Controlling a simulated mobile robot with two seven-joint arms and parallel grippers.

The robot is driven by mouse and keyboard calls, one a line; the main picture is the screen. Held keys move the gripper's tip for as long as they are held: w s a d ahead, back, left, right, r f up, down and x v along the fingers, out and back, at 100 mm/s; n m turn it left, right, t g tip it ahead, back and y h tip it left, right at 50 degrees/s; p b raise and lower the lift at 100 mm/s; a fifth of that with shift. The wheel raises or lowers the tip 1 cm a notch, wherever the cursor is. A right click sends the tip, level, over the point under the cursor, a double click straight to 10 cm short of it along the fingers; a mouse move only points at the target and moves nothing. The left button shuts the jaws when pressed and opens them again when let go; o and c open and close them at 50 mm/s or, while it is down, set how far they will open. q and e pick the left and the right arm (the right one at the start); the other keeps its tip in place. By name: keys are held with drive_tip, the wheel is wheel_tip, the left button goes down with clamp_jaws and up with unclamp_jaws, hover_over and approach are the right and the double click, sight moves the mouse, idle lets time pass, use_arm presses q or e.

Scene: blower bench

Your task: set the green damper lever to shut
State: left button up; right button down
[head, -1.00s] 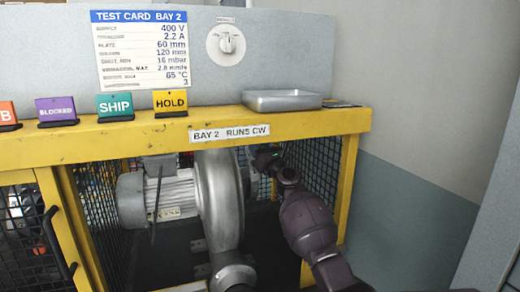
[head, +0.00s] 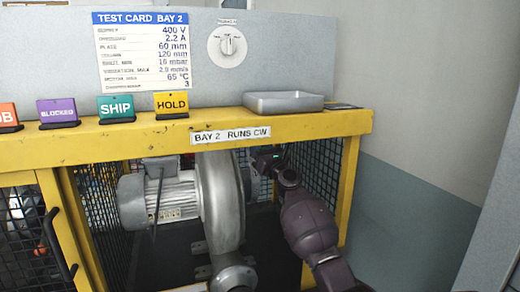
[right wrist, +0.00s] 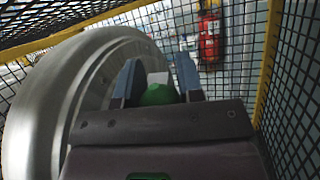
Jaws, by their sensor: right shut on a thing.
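The green damper lever (right wrist: 158,94) shows as a rounded green end between the two fingers of my right gripper (right wrist: 158,86), with a pale block just beyond it. The gripper is shut on it. The lever's lower part is hidden behind the gripper body, and its set position cannot be read. In the head view my right arm reaches into the caged bay, and my right gripper (head: 262,162) is right of the grey blower housing (head: 222,205), partly hidden under the yellow beam. My left gripper is not in view.
The round blower casing (right wrist: 85,95) stands close left of the gripper in the wrist view. Mesh walls (right wrist: 295,95) and yellow posts (head: 349,185) bound the bay. A motor (head: 160,195) sits at left. A metal tray (head: 284,104) rests on the yellow beam (head: 300,125) above.

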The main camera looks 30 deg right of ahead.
drive_tip(key=shift+r, duration=0.1)
idle(0.5)
drive_tip(key=c, duration=0.8)
unclamp_jaws()
drive_tip(key=shift+s, duration=0.1)
drive_tip(key=p+v, duration=0.1)
drive_tip(key=v, duration=0.9)
drive_tip(key=shift+s+f, duration=0.25)
drive_tip(key=shift+f, duration=0.05)
